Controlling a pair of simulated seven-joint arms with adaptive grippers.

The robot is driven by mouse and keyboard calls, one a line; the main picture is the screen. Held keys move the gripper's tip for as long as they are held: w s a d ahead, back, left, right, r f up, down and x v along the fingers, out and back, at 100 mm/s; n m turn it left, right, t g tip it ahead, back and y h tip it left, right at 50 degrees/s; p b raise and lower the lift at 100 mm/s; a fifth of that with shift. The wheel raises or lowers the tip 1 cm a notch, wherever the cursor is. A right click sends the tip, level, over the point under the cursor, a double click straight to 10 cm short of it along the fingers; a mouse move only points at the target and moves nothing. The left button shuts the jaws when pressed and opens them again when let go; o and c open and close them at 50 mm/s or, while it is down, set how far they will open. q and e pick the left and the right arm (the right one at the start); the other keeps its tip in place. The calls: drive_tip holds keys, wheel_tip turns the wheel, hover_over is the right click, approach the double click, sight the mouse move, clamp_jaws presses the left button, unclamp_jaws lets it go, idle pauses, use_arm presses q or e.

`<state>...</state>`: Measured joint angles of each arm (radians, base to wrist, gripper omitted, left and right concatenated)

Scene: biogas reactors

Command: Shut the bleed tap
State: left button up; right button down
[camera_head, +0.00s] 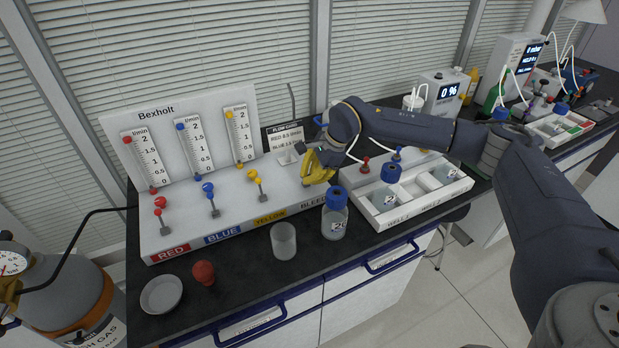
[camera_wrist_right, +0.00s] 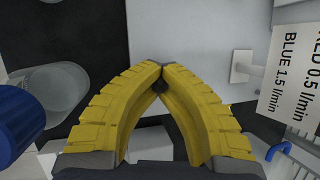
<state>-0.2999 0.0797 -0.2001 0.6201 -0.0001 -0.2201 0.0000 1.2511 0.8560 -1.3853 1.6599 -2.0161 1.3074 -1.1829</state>
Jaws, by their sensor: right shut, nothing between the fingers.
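The white Bexholt panel (camera_head: 235,223) has red, blue, yellow and bleed positions along its front. The BLEED label (camera_head: 313,203) is at its right end. My right gripper (camera_head: 308,182) is over that end, its yellow fingers hiding the spot behind the label. I cannot make out the bleed tap or its position. In the right wrist view, the fingers (camera_wrist_right: 158,68) meet at the tips over a pale surface, with nothing held between them. My left gripper is not in view.
A flow card (camera_head: 286,137) stands behind the gripper; it also shows in the right wrist view (camera_wrist_right: 290,75). A blue-capped bottle (camera_head: 335,222) and clear beaker (camera_head: 284,242) stand in front. A white tray (camera_head: 385,217) is to the right. Red (camera_head: 160,203), blue (camera_head: 209,190) and yellow taps (camera_head: 255,177) line the panel.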

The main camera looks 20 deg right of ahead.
drive_tip(key=shift+w+r, duration=0.1)
drive_tip(key=shift+w+a+r+m+g, duration=0.15)
drive_tip(key=shift+w+g, duration=0.2)
drive_tip(key=shift+g, duration=0.35)
drive_tip(key=shift+w+a+r+m+g, duration=0.15)
drive_tip(key=shift+w+g, duration=0.15)
drive_tip(key=shift+g, duration=0.4)
drive_tip(key=shift+w+r+m+g, duration=0.1)
drive_tip(key=shift+w+g, duration=0.15)
drive_tip(key=shift+g, duration=0.35)
drive_tip(key=shift+w+f+m+g, duration=0.1)
drive_tip(key=shift+w+g, duration=0.2)
drive_tip(key=shift+g, duration=0.3)
drive_tip(key=shift+w+r+m+g, duration=0.1)
drive_tip(key=shift+w+g, duration=0.15)
drive_tip(key=shift+g, duration=0.35)
drive_tip(key=shift+h, duration=0.3)
drive_tip(key=c, duration=2.2)
unclamp_jaws()
drive_tip(key=c, duration=1.3)
unclamp_jaws()
drive_tip(key=shift+d, duration=0.1)
drive_tip(key=shift+w+v, duration=0.2)
drive_tip(key=shift+v, duration=5.75)
